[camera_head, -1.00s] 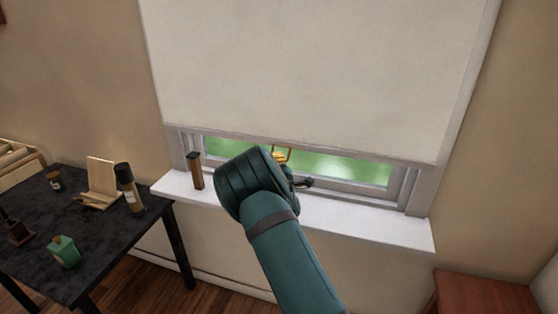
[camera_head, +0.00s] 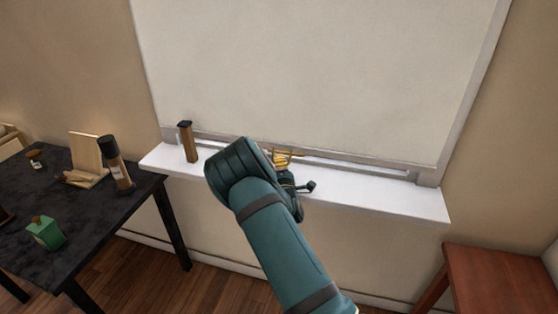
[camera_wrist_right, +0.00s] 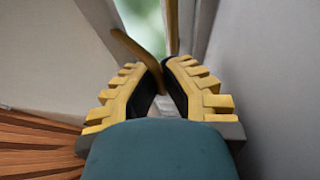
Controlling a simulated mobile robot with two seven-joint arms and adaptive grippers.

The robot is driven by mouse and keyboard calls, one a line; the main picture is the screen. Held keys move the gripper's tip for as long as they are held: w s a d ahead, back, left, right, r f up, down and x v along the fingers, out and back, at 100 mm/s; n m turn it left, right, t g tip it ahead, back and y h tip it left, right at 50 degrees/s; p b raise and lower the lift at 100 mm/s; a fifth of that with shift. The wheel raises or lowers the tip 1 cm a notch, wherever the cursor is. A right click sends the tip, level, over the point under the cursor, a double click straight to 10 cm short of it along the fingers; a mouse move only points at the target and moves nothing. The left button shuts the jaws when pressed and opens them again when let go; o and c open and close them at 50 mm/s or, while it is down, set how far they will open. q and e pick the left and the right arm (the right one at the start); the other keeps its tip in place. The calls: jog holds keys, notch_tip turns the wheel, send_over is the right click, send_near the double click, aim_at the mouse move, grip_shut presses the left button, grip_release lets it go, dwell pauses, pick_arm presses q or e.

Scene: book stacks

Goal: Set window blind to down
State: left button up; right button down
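The window blind (camera_head: 320,70) is a plain off-white sheet that covers nearly the whole window. Its lower edge hangs just above the white sill, with only a narrow strip of frame below it. My right gripper (camera_head: 284,157) is at this lower edge, partly hidden behind my own wrist. In the right wrist view, its yellow fingers with black pads (camera_wrist_right: 162,75) come together at the tips around a thin tan strip (camera_wrist_right: 140,48), which seems to belong to the blind's lower edge. The exact contact is hard to see. My left gripper is out of view.
A dark bottle-like object (camera_head: 187,141) stands on the sill (camera_head: 400,199), left of my arm. A black table (camera_head: 90,215) at left holds a bottle (camera_head: 115,163), a wooden holder (camera_head: 88,160) and a green box (camera_head: 46,232). A reddish wooden table (camera_head: 495,275) is at lower right.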

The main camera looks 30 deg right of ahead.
jog(key=shift+a, duration=0.1)
jog(key=c, duration=1.1)
grip_release()
jog(key=shift+r, duration=0.1)
notch_tip(320, 180, up, 10)
jog(key=shift+f, duration=0.1)
jog(key=shift+s, duration=0.1)
jog(key=shift+v, duration=7.85)
